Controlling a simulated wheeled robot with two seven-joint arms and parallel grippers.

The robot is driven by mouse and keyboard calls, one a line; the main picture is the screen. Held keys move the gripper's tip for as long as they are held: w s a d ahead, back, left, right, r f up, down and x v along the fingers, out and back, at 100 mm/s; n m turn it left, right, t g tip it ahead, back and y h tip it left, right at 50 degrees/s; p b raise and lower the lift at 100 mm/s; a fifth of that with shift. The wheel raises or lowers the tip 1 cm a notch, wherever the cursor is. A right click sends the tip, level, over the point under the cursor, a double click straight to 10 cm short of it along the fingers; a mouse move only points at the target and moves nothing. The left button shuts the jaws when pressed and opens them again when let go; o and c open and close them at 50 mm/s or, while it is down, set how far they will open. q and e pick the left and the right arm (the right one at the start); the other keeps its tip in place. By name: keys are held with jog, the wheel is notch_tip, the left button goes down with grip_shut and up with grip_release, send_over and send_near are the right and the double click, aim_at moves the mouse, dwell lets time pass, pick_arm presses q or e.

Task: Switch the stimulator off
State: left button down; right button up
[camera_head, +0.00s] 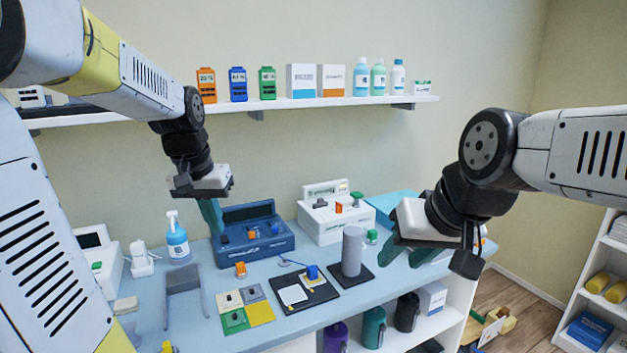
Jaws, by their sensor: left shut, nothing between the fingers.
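I cannot read for certain which one is the stimulator. My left gripper (216,220) is shut and empty, pointing down at the left end of the blue device. It hides part of that end, and I cannot tell whether it touches. My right gripper (405,254) is open and empty, over the right part of the counter.
A grey cylinder (352,250) on a black pad stands front right of the white device. A spray bottle (177,240) stands left of the blue device. Coloured pads (258,311) lie in front. A wall shelf (290,103) with boxes and bottles is above.

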pick_arm(q)
jog(key=s+d+r+t, duration=0.1)
jog(key=s+d, duration=0.2)
jog(key=s, duration=0.4)
jog(key=s+d+r+t+h, duration=0.1)
jog(key=s+d+t, duration=0.1)
jog(key=s, duration=0.6)
jog(key=shift+d, duration=0.7)
jog(key=shift+w, duration=0.1)
